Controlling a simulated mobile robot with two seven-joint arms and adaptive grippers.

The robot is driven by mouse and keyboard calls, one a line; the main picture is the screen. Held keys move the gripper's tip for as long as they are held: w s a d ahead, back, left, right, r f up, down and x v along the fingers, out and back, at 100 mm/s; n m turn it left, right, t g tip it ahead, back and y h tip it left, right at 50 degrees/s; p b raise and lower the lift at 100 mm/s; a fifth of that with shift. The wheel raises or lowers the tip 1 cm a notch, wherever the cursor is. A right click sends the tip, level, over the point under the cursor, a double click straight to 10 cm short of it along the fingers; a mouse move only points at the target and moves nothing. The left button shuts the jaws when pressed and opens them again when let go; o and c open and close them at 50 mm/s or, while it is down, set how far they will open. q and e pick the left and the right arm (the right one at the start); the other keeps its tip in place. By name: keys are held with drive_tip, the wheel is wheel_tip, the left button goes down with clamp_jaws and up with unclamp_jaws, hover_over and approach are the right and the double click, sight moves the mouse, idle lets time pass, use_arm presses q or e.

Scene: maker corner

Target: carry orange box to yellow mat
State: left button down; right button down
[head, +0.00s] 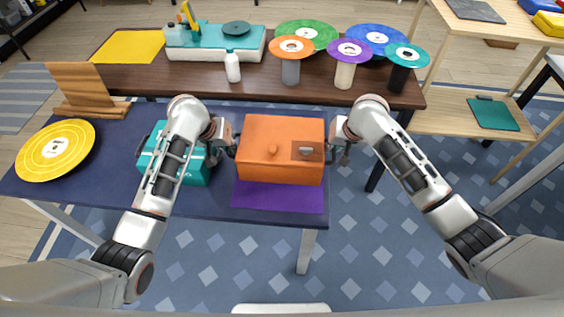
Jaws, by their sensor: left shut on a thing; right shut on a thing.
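The orange box (270,163) is in the middle of the head view, above a purple mat on the dark blue table. My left gripper (235,150) is shut on its left side. My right gripper (332,148) is shut on its right side. The fingertips are partly hidden against the box. I cannot tell for certain whether the box is lifted clear of the mat. The yellow mat (127,46) lies flat at the far left end of the brown table, with its surface bare.
A teal box (196,172) stands on the blue table (105,195), behind my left forearm. A yellow disc (55,150) and a wooden stand (85,90) are at the left. The brown table holds a white bottle (232,66), a teal machine (213,43) and several coloured discs.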

use_arm(q)
drive_tip(key=shift+r, duration=0.2)
use_arm(e)
drive_tip(key=shift+r, duration=0.15)
